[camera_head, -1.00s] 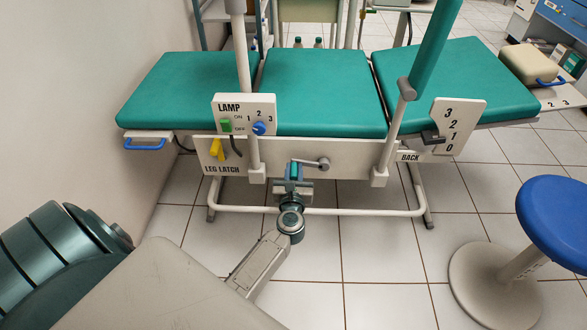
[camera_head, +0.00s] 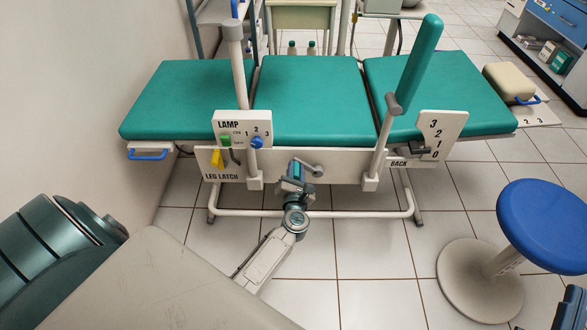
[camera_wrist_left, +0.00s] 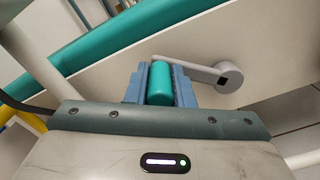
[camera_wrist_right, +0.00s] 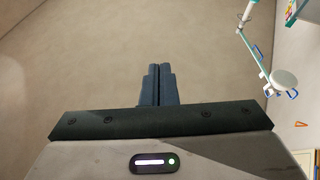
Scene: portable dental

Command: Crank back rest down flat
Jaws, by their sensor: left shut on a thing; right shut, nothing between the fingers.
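The teal back rest (camera_head: 450,92) is the right section of the couch and lies nearly level with the middle section (camera_head: 315,95). Its scale plate (camera_head: 443,128), marked 3 to 0, has a dark pointer (camera_head: 418,150) low, around 1 to 0. The grey crank (camera_head: 318,170) sits on the side panel; its arm runs left from the hub (camera_wrist_left: 229,77). My left gripper (camera_head: 294,178) is shut on the green crank handle (camera_wrist_left: 159,85), a finger on each side. My right gripper (camera_wrist_right: 157,85) is shut and empty, away from the couch.
A lamp switch box (camera_head: 243,129) and yellow leg latch (camera_head: 217,158) are left of the crank. A tilted teal armrest (camera_head: 420,62) stands on a post at right. A blue stool (camera_head: 545,225) stands front right.

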